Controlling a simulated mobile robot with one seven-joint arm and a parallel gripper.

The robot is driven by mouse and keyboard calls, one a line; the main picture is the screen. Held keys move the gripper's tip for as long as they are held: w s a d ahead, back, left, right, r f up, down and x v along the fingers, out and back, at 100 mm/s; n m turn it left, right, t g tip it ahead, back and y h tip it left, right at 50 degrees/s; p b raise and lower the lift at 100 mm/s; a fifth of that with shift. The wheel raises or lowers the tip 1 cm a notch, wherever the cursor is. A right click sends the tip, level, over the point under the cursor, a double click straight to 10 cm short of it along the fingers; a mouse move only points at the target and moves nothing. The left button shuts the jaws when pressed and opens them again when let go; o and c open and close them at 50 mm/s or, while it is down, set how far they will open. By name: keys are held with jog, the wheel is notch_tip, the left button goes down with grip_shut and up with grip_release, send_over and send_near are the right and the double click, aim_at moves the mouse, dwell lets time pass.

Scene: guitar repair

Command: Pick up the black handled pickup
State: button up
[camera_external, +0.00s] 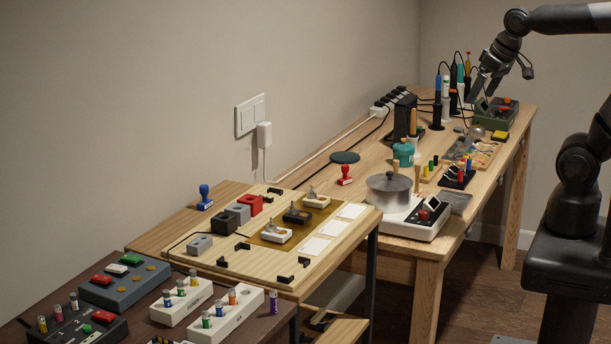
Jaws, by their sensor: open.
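The black handled pickup (295,215) sits upright on the brown panel of a light wooden board, its small handle pointing up. A white handled pickup (276,232) stands in front of it, and a cream one (317,200) stands behind it. My gripper (484,92) is open and points down at the far right end of the long bench. It is well away from the black pickup, above the area by the pens and a green box. No object shows between its fingers.
The wooden board (225,261) also carries grey, dark and red blocks (249,205), black brackets and white cards (314,246). A metal pot (389,190) and a white device (413,222) stand between the board and my gripper. Pens (447,90) stand upright near my gripper.

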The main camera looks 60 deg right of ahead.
jog(key=s, duration=0.1)
jog(key=s+f+n, duration=0.1)
jog(key=s+n, duration=0.1)
jog(key=shift+s+a+f+t, duration=0.2)
jog(key=shift+a+t, duration=0.1)
jog(key=shift+a, duration=0.1)
jog(key=c, duration=1.3)
